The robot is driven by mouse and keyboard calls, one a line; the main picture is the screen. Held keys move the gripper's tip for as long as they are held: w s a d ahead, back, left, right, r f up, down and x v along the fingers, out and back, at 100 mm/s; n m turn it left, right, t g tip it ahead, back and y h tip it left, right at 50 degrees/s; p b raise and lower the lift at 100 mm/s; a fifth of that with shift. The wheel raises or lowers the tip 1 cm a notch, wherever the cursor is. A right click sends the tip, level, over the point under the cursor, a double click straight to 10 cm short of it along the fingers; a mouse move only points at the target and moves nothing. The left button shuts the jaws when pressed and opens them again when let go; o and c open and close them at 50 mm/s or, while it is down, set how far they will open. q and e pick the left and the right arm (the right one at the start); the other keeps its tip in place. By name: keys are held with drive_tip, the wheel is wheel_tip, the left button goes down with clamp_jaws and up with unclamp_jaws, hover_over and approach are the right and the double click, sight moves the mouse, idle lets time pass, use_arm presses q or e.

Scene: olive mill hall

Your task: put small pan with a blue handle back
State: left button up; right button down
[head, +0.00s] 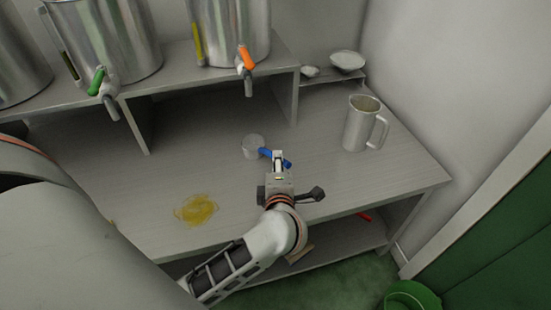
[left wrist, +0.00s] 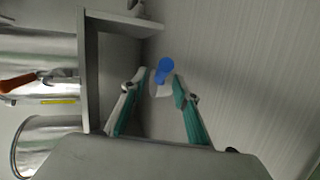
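The small pan (head: 254,146) is pale metal and sits on the grey bench top, with its blue handle (head: 288,163) pointing right. My left gripper (head: 278,158) is over the handle and hides part of it. In the left wrist view the blue handle (left wrist: 166,68) shows just beyond and between the fingertips of my left gripper (left wrist: 158,82). The fingers are apart, and a gap shows beside the handle. A pale patch below the handle in that view may be part of the pan; I cannot tell. My right gripper is in neither view.
A metal jug (head: 360,125) stands right of the pan. Steel tanks with green (head: 97,80) and orange (head: 245,58) tap levers stand on a raised shelf behind. Small dishes (head: 347,61) sit on a back-right shelf. A yellow spill (head: 196,210) lies front left. A green bucket (head: 412,296) is on the floor.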

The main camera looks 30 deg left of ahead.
use_arm(q)
drive_tip(key=s+d+r+m+t+p, duration=0.1)
drive_tip(key=s+d+r+m+t, duration=0.2)
drive_tip(key=s+r+m+t, duration=0.6)
drive_tip(key=d+r+m+h, duration=0.1)
drive_tip(key=d+m+h, duration=0.5)
drive_tip(key=s+d+f+m+g+h, duration=0.3)
drive_tip(key=f+m+h, duration=0.1)
drive_tip(key=f+m, duration=0.2)
drive_tip(key=s+d+f+m+g+h, duration=0.2)
drive_tip(key=s+f+m+h, duration=0.1)
drive_tip(key=f+m, duration=0.25)
drive_tip(key=s+a+f+m+g+y, duration=0.1)
drive_tip(key=s+a+f+g, duration=0.1)
drive_tip(key=s+f, duration=0.2)
drive_tip(key=s+a+f+m+g+y, duration=0.1)
drive_tip(key=s+a+f+m+g, duration=0.1)
drive_tip(key=f, duration=0.7)
drive_tip(key=shift+s+a+g, duration=0.4)
drive_tip(key=shift+s+a, duration=0.15)
drive_tip(key=shift+s, duration=0.4)
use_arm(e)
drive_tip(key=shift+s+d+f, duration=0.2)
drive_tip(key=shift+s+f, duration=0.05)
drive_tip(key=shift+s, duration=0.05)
use_arm(q)
drive_tip(key=shift+m, duration=0.25)
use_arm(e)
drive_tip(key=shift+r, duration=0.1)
